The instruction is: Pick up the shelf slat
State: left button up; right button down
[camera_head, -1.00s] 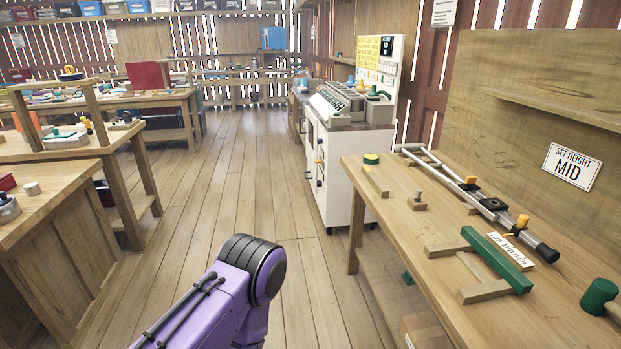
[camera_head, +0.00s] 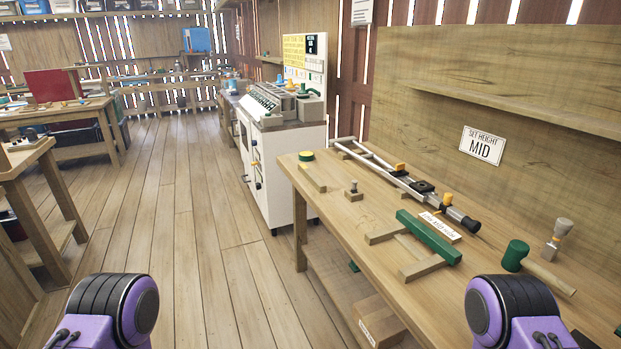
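No piece is clearly marked as the shelf slat. A green bar (camera_head: 429,238) lies across light wooden pieces (camera_head: 421,268) on the right workbench (camera_head: 346,227), and it may be the slat. A white label (camera_head: 440,227) lies beside it. A wooden shelf (camera_head: 520,110) is fixed to the back board above the bench. Neither of my grippers is in view.
A metal rail clamp (camera_head: 400,180) lies along the bench's back. A green mallet (camera_head: 516,256) and a small clamp (camera_head: 556,238) are to the right. A "SET HEIGHT MID" sign (camera_head: 482,146) is on the board. A cardboard box (camera_head: 378,322) sits below. The floor (camera_head: 200,240) at left is open.

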aim_at(320, 186)
jog(key=u, duration=0.35)
jog(key=k, duration=1)
jog(key=u, duration=1)
jog(key=i, duration=2.05)
jog(key=z, duration=0.7)
jog(key=i, duration=1.1)
jog(key=z, duration=0.8)
